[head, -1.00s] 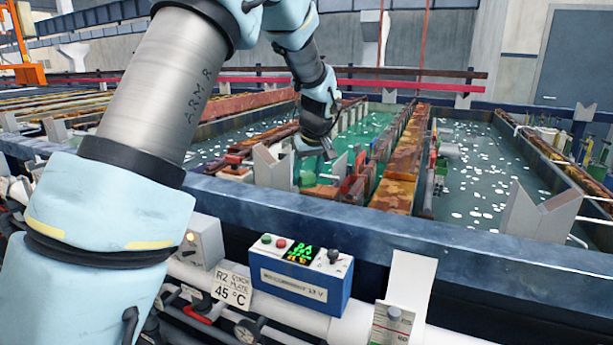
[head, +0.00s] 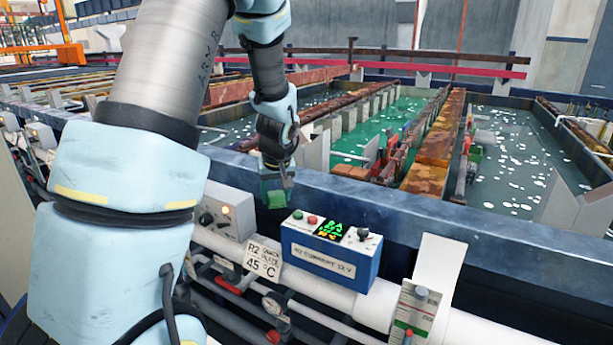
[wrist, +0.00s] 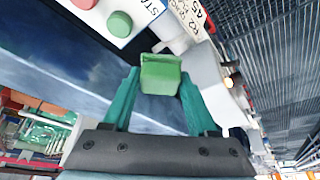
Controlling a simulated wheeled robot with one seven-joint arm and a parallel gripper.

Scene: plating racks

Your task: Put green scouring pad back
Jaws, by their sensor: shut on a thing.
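The green scouring pad (head: 276,199) hangs from my gripper (head: 276,184) in the head view, in front of the blue tank edge and just left of the blue control box. In the wrist view the pad (wrist: 160,74) sits between the tips of my two green fingers (wrist: 158,92), which are shut on it. The pad is held in the air, and no surface is seen touching it.
The blue control box (head: 331,251) with buttons stands on a white pipe, near the pad. A grey box with a knob (head: 227,215) is at its left. The dark blue tank rim (head: 400,203) runs behind, with green-liquid tanks beyond.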

